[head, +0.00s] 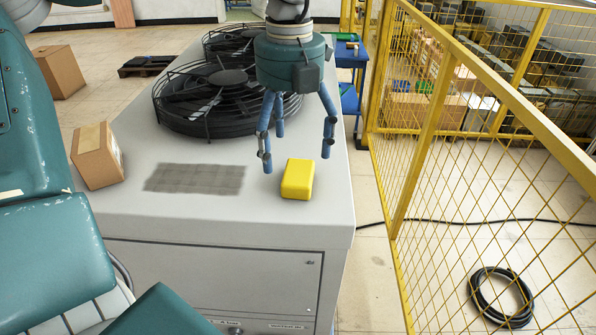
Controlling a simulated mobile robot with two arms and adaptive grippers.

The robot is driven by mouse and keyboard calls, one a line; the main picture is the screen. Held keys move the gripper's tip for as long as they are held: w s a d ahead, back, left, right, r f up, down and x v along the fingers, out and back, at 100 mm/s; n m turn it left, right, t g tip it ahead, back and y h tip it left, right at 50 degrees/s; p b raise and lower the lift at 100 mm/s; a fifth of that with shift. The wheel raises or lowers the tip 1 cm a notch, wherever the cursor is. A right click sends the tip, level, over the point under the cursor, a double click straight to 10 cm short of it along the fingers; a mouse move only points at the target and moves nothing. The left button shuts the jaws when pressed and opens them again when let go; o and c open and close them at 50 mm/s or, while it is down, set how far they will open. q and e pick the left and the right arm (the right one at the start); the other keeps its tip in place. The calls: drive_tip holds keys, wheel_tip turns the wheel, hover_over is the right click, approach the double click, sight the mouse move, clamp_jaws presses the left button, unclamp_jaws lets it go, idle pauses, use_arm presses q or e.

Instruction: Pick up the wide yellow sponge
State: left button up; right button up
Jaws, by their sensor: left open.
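The wide yellow sponge (298,180) lies on the light grey top of the induction heater cabinet (225,222), near its front right corner. My left gripper (297,163) hangs from above with its blue fingers pointing down. The fingers are spread apart, one to the left of the sponge and one to its right in the picture. The gripper is open and holds nothing. Whether the fingertips are level with the sponge or behind it, I cannot tell for sure. My right gripper is not in view.
Black round fans (215,97) sit behind on the cabinet top. A cardboard box (98,157) stands at the left, beside a dark mesh patch (195,179). A yellow mesh fence (440,170) runs along the right. A coiled black hose (500,296) lies on the floor.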

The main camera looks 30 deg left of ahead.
sight(292, 171)
use_arm(q)
drive_tip(key=shift+f, duration=0.35)
drive_tip(key=f+p, duration=0.2)
drive_tip(key=shift+s+d+f, duration=0.2)
drive_tip(key=shift+f, duration=0.1)
wheel_tip(292, 171, down, 2)
drive_tip(key=shift+w+f+p, duration=0.1)
drive_tip(key=shift+f+p, duration=0.1)
drive_tip(key=shift+p, duration=0.3)
drive_tip(key=shift+a+f, duration=0.1)
drive_tip(key=shift+f, duration=0.1)
drive_tip(key=c, duration=1)
drive_tip(key=shift+c, duration=0.2)
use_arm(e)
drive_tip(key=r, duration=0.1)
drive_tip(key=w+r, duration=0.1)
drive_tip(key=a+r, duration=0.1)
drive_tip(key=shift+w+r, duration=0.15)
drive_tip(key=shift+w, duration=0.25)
